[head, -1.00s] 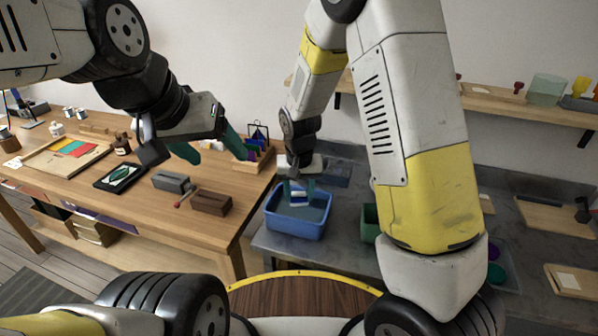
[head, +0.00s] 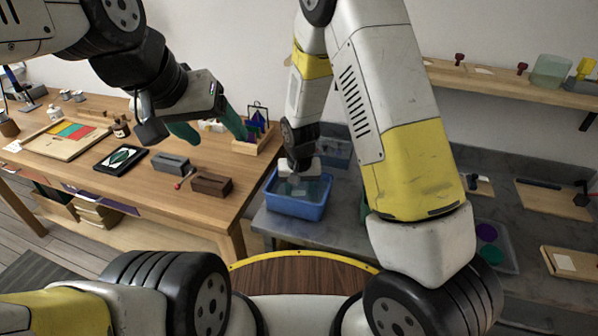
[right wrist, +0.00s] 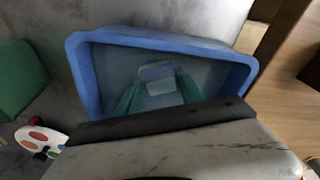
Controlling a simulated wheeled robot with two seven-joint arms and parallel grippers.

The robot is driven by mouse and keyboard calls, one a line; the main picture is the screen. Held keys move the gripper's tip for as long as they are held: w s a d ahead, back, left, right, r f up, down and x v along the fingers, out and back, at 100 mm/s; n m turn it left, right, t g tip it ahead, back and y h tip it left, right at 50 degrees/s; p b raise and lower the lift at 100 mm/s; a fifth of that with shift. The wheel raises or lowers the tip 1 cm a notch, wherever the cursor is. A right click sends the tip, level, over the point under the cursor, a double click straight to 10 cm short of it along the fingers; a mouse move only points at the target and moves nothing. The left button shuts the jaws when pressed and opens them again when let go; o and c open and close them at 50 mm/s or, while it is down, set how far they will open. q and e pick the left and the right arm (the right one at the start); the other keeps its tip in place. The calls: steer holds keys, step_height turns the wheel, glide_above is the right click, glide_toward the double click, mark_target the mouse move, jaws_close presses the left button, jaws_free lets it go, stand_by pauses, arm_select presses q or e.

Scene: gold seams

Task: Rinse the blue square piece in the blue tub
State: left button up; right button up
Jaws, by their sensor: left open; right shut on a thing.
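The blue tub (head: 296,208) stands on the grey bench and holds water; its rim and walls also show in the right wrist view (right wrist: 88,80). My right gripper (head: 298,186) reaches down into it, its fingers low inside the walls. In the right wrist view its green fingers (right wrist: 158,92) are shut on the blue square piece (right wrist: 156,72), which looks pale blue and lies low in the tub, seemingly in the water. In the head view the piece is hard to make out. My left gripper (head: 210,132) is open and empty above the wooden table.
A green container (right wrist: 20,80) stands beside the tub. Wooden boards (head: 552,200) lie on the bench at right.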

steer(key=shift+d, duration=0.15)
steer(key=shift+s+d, duration=0.15)
steer(key=shift+d, duration=0.2)
steer(key=shift+d, duration=0.1)
steer(key=shift+a, duration=0.3)
stand_by(0.5)
steer(key=shift+a, duration=0.3)
stand_by(0.3)
step_height(320, 180, up, 12)
steer(key=shift+f, duration=0.2)
stand_by(0.9)
stand_by(1.0)
